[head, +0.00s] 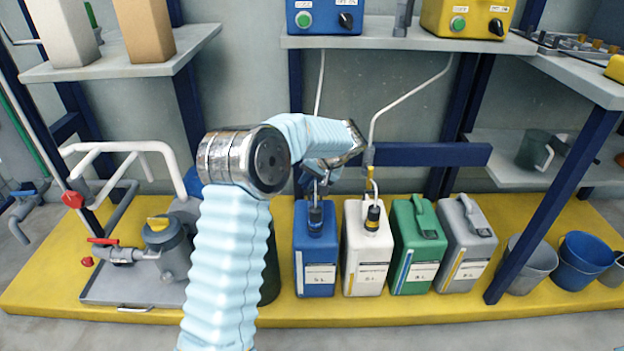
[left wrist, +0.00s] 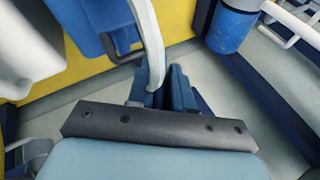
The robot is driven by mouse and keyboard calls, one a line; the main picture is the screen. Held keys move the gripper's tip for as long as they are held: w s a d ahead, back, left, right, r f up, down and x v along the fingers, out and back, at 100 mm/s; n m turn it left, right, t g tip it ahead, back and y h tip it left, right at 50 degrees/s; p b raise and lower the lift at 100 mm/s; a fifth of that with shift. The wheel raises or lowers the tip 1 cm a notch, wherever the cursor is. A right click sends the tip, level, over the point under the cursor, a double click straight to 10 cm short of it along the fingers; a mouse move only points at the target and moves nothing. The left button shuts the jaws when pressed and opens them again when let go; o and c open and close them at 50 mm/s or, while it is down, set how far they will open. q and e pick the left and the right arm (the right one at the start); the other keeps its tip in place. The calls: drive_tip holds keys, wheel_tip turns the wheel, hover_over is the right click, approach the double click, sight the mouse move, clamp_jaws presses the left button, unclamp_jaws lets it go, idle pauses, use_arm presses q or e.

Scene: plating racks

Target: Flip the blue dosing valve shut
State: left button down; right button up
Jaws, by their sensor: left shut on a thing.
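My left gripper (head: 322,172) reaches in above the blue canister (head: 315,268), at the white hose that runs down to it. In the left wrist view its fingers (left wrist: 162,92) are close together, with the white hose (left wrist: 150,40) passing right by them. The gripper is shut on the blue dosing valve on this hose; the fingers and wrist mostly hide the valve, and its lever angle cannot be told. A similar yellow valve (head: 369,156) sits on the hose to the right, above the white canister (head: 368,270). My right gripper is out of view.
A green canister (head: 418,258) and a grey canister (head: 465,258) stand to the right on the yellow platform (head: 400,312). A blue control box (head: 325,17) and a yellow one (head: 467,18) sit on the shelf above. A blue beam (head: 430,154) runs behind the hoses.

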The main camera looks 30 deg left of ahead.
use_arm(q)
drive_tip(key=y, duration=0.2)
drive_tip(key=m+g+y+p, duration=0.1)
drive_tip(key=r+g+y, duration=0.1)
drive_tip(key=y, duration=0.1)
drive_tip(key=shift+s+a+r+m+y, duration=0.1)
drive_tip(key=shift+s+a+m+y, duration=0.2)
drive_tip(key=shift+a, duration=0.1)
drive_tip(key=shift+s+a+r+m+g+y+p, duration=0.1)
drive_tip(key=shift+r+m+g+y+p, duration=0.15)
drive_tip(key=shift+y, duration=0.55)
drive_tip(key=shift+w+a+r+m+g+y+p, duration=0.15)
drive_tip(key=shift+m+g+y, duration=0.2)
drive_tip(key=shift+y, duration=0.45)
drive_tip(key=shift+s+d+r+m+g+y+p, duration=0.1)
drive_tip(key=shift+s+r+m+g+y, duration=0.15)
drive_tip(key=shift+y, duration=0.55)
drive_tip(key=shift+w, duration=0.1)
drive_tip(key=c, duration=1.1)
unclamp_jaws()
drive_tip(key=w+d, duration=0.2)
drive_tip(key=d, duration=1.1)
drive_tip(key=shift+w+d+r+p, duration=0.15)
drive_tip(key=shift+d+r+p, duration=0.1)
drive_tip(key=shift+r+p, duration=0.2)
